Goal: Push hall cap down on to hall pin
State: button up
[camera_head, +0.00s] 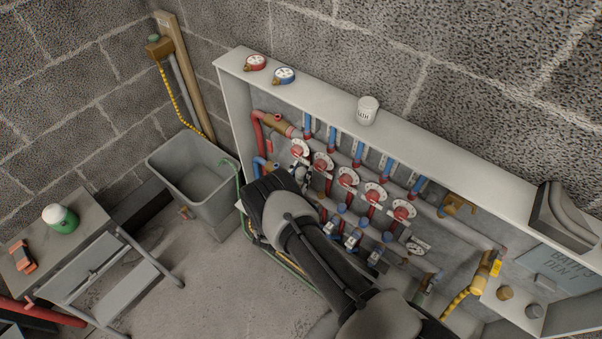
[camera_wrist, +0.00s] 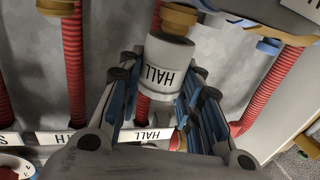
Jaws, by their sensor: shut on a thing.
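The hall cap (camera_wrist: 165,62) is a pale grey-white cylinder lettered HALL, upside down in the wrist view. My gripper (camera_wrist: 160,90) is shut on it, with blue-edged fingers along both sides. A brass fitting (camera_wrist: 180,16) shows just beyond the cap's far end; I cannot tell whether they touch. The hall pin cannot be made out. A white HALL label (camera_wrist: 147,135) is on the rail below the cap. In the head view my gripper (camera_head: 302,180) is at the left part of the manifold, and my arm hides the cap.
Several red-centred white dials (camera_head: 347,177) line the manifold close to my gripper. Red ribbed pipes (camera_wrist: 258,95) run beside it. A white pot (camera_head: 367,110) and two gauges (camera_head: 285,76) stand on the cabinet's top ledge. A grey tub (camera_head: 196,172) is at left.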

jog(key=shift+f+b, duration=0.3)
jog(key=shift+f, duration=0.45)
dwell(3.0)
jog(key=o, duration=1.1)
jog(key=v, duration=1.2)
